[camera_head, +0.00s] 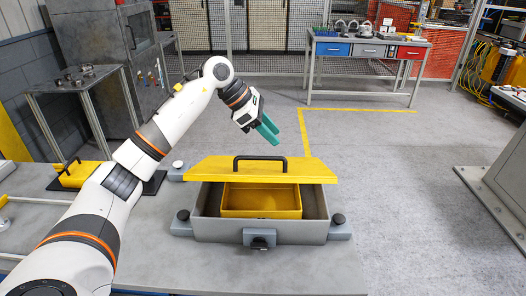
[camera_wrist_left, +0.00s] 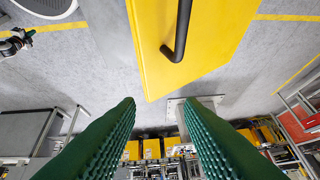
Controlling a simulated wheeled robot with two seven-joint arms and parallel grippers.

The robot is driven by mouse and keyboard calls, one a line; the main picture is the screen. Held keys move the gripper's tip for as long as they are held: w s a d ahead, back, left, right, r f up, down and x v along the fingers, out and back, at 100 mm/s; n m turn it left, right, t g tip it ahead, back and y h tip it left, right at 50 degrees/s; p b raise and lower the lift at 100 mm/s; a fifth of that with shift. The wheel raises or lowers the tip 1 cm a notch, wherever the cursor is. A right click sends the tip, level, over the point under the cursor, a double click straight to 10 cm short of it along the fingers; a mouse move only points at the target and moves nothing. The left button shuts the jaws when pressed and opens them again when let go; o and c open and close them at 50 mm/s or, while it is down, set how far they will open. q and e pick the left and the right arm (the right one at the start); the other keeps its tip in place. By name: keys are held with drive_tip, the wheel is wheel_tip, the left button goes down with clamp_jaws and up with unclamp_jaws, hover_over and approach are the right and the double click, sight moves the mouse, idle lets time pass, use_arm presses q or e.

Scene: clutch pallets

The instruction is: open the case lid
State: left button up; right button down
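The grey case (camera_head: 205,228) sits on the grey table. Its yellow lid (camera_head: 310,170) stands raised at the back edge, with a black handle (camera_head: 260,158) on it. The front of the case is uncovered and shows a yellow inner tray (camera_head: 260,202). My left gripper (camera_head: 275,135) is above and behind the lid, apart from the handle, its green fingers spread and empty. In the left wrist view, the lid (camera_wrist_left: 215,35) and handle (camera_wrist_left: 180,35) lie beyond the fingertips. A small dark gripper with a green tip (camera_wrist_left: 17,42), probably my right one, shows at the left edge there.
A small yellow lid-like part with a black handle (camera_head: 78,174) lies on a dark mat at the left. A workbench with coloured drawers (camera_head: 368,50) stands far back. A grey stand (camera_head: 75,85) is at the left. Open floor lies behind and right of the table.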

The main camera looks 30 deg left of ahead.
sight(258, 157)
use_arm(q)
drive_tip(key=s+a+r+g+y, duration=0.1)
drive_tip(key=s+a+r+y, duration=0.2)
drive_tip(key=a, duration=0.4)
drive_tip(key=x, duration=0.4)
drive_tip(key=p+x, duration=0.1)
drive_tip(key=x, duration=0.3)
drive_tip(key=p+x, duration=0.1)
drive_tip(key=x, duration=0.3)
drive_tip(key=shift+w+a+f, duration=0.15)
drive_tip(key=shift+w+a, duration=0.05)
drive_tip(key=shift+a, duration=0.05)
clamp_jaws()
drive_tip(key=shift+p, duration=0.3)
